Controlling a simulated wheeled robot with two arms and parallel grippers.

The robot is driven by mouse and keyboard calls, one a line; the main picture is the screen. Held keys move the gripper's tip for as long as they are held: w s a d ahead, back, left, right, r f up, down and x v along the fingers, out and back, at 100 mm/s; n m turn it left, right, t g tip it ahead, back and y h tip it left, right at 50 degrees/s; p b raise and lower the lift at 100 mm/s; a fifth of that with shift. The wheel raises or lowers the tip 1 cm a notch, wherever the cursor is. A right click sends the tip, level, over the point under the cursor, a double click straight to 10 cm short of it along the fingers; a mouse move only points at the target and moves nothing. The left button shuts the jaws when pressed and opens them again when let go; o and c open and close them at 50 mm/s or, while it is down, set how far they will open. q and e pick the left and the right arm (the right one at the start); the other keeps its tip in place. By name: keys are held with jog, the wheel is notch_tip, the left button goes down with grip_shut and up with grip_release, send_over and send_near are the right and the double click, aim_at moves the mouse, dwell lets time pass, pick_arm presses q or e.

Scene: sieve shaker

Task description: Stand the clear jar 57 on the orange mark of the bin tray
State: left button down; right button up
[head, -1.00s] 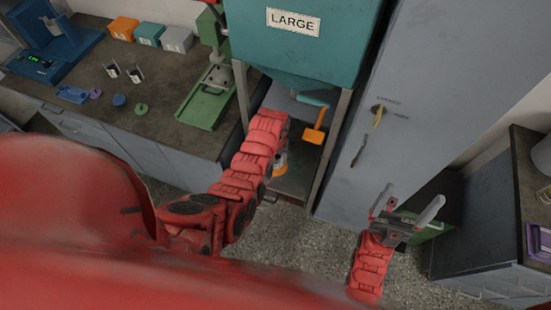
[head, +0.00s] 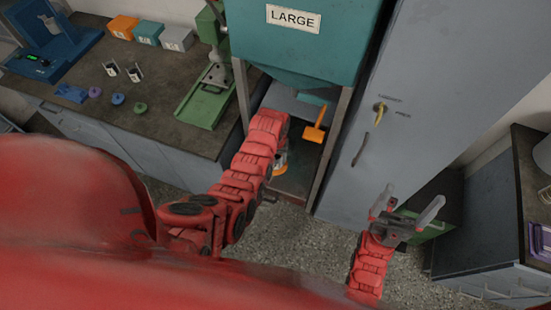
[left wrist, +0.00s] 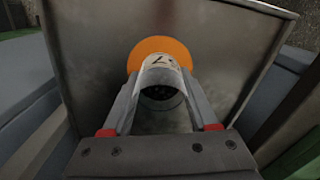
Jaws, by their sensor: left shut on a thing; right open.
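The clear jar 57 (left wrist: 161,98) has a pale label with dark print, partly cut off. My left gripper (left wrist: 162,82) is shut on it, one finger on each side. The orange mark (left wrist: 158,46) is a round disc on the grey bin tray (left wrist: 85,62), and the jar covers its lower part in the left wrist view. I cannot tell whether the jar touches the tray. In the head view the tray (head: 293,187) lies under the teal hopper; my arm hides most of the left gripper and jar. My right gripper (head: 405,212) is open and empty.
The teal hopper (head: 300,45) marked LARGE stands above the tray between metal posts, with an orange handle (head: 314,133) below it. A grey cabinet (head: 400,140) stands to the right. The left bench (head: 155,100) holds bins, small cups and a green device.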

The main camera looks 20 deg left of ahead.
pick_arm(q)
jog(key=shift+c, duration=0.4)
grip_release()
jog(key=shift+r, duration=0.1)
notch_tip(320, 180, up, 5)
jog(key=shift+w+b, duration=0.15)
jog(key=shift+b, duration=1.1)
notch_tip(320, 180, up, 12)
jog(key=p, duration=0.8)
jog(key=shift+r+p, duration=0.15)
jog(key=shift+p, duration=0.2)
